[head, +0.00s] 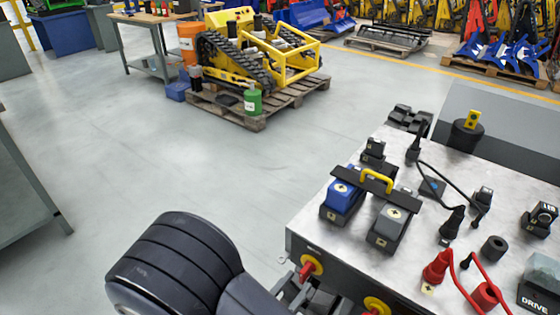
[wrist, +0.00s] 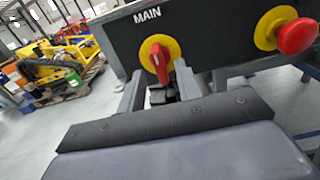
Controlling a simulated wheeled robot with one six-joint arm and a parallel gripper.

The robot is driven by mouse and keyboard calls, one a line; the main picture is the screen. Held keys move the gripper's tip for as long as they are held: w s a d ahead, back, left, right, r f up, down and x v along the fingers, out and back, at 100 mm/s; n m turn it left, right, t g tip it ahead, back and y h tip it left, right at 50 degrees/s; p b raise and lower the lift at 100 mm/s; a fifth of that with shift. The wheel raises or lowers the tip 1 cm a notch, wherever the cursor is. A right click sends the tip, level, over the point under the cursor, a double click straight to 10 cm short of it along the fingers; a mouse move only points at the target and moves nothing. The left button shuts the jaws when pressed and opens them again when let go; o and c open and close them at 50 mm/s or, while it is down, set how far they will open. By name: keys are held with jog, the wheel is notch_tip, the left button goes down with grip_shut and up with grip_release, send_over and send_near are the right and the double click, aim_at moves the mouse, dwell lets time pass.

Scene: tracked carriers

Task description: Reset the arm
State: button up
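My gripper shows at the bottom of the head view (head: 312,294), in front of the console's front face, and in the wrist view (wrist: 158,88). Its two grey fingers are apart, one on each side below the red rotary switch handle (wrist: 159,64) on its yellow plate, under the label MAIN. The handle stands nearly upright in the wrist view, with a gap to both fingers; I cannot tell whether anything touches. In the head view the switch (head: 309,266) sits at the console's left front corner. My dark arm link fills the lower left there.
The console (head: 345,255) carries blue and grey modules, black plugs and red leads on top. A red push button (wrist: 296,37) is right of the switch. A yellow tracked carrier (head: 235,55) stands on a pallet (head: 235,113) behind.

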aim_at(301, 279)
jog(key=shift+x, duration=1.8)
jog(key=shift+s+a, duration=0.1)
jog(key=v, duration=1.1)
jog(key=x, duration=1.1)
jog(key=shift+f, duration=0.1)
jog(key=shift+f+m+b, duration=0.2)
jog(key=shift+m+b, duration=0.4)
jog(key=shift+b, duration=0.35)
jog(key=m+b, duration=0.6)
jog(key=shift+m, duration=0.4)
jog(key=shift+r+m+b, duration=0.25)
jog(key=shift+m+b, duration=0.65)
jog(key=shift+b, duration=0.05)
